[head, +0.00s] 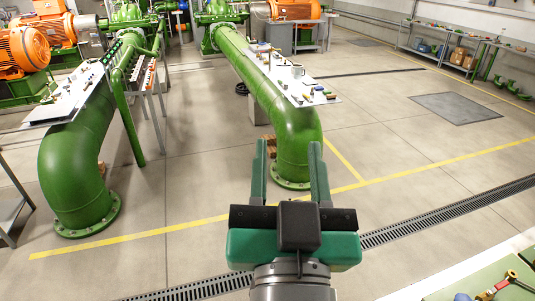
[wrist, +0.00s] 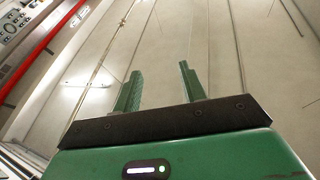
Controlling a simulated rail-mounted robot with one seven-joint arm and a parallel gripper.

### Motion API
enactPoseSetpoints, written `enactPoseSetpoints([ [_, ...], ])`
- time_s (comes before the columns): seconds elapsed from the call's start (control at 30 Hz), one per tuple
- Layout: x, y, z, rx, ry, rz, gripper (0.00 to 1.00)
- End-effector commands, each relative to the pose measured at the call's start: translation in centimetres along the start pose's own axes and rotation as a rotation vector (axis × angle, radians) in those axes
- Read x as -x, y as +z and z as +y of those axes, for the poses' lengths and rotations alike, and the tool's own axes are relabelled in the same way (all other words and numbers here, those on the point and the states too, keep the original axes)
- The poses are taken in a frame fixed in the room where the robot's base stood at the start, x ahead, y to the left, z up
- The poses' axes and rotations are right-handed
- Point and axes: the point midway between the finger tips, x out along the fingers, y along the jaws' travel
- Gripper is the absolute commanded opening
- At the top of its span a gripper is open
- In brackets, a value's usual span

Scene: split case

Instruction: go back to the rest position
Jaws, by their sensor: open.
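My gripper (head: 290,172) is in the lower middle of the head view, with its two green fingers apart and nothing between them. It is held up in front of the lower bend of a large green pipe (head: 297,132), which it appears to overlap in the picture; I cannot tell how far apart they are. In the wrist view my gripper (wrist: 160,88) is also open and empty, facing a pale wall or ceiling surface (wrist: 220,40).
A second green pipe (head: 75,165) stands at the left. White boards with small items (head: 310,85) rest by the pipes. A bench corner with a brass valve (head: 497,287) is at lower right. A floor drain grate (head: 440,222) crosses the open floor. Shelving (head: 440,48) stands at far right.

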Motion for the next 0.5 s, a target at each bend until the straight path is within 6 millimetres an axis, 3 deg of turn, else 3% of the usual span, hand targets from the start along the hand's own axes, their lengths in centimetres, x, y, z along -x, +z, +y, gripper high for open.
enactPoseSetpoints([
  [0.03,1.4,-2.5,-1.9,0.015,-0.037,0.080,0.42],
  [0.1,3.0,-5.1,-3.5,0.036,-0.067,0.170,0.42],
  [0.2,4.3,-7.0,-4.5,0.049,-0.086,0.234,0.42],
  [0.5,4.5,-7.3,-4.7,0.051,-0.088,0.245,0.42],
])
